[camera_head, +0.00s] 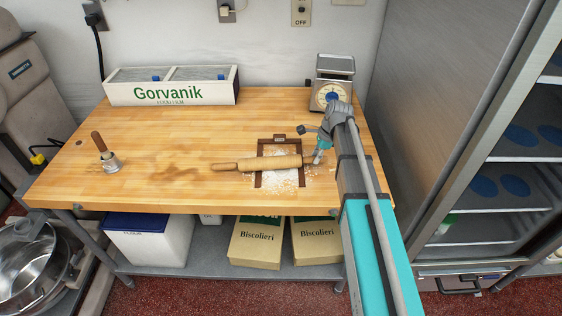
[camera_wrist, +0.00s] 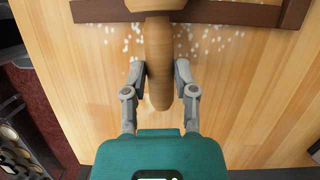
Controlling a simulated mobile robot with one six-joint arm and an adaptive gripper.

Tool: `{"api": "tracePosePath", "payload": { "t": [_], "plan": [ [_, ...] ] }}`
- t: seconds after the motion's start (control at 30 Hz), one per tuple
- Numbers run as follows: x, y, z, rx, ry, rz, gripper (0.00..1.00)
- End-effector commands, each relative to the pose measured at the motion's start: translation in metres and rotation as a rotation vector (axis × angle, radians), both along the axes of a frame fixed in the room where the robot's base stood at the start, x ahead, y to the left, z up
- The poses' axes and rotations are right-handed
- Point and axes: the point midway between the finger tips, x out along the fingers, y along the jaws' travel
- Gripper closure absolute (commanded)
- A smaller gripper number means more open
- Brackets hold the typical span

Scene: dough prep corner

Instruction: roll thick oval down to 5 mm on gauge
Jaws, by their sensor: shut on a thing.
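A wooden rolling pin (camera_head: 268,163) lies crosswise over a brown-framed board or gauge (camera_head: 279,140) dusted with white flour. My gripper (camera_head: 318,155) is at the pin's right end. In the wrist view my gripper (camera_wrist: 161,75) has one finger on each side of the pin's handle (camera_wrist: 158,85), shut on it. The frame's dark rail (camera_wrist: 230,12) crosses the top of the wrist view, with the pin's thick body over it. No dough oval can be made out; the pin and flour cover the middle of the frame.
A dial scale (camera_head: 333,85) stands at the back right, and a Gorvanik film box (camera_head: 172,86) at the back left. A small wooden-handled tool (camera_head: 106,155) stands at left. The table (camera_head: 75,178) is otherwise mostly clear. A steel cabinet (camera_head: 425,90) borders the right side.

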Motion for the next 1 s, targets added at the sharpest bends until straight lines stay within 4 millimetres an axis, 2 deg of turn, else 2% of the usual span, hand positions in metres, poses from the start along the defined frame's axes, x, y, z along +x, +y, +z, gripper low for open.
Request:
{"api": "tracePosePath", "payload": {
  "t": [0.5,1.0],
  "plan": [
    [0.048,0.005,-0.004,0.001,0.000,0.000,1.00],
    [0.048,0.004,-0.004,-0.001,0.000,0.000,1.00]
  ]
}}
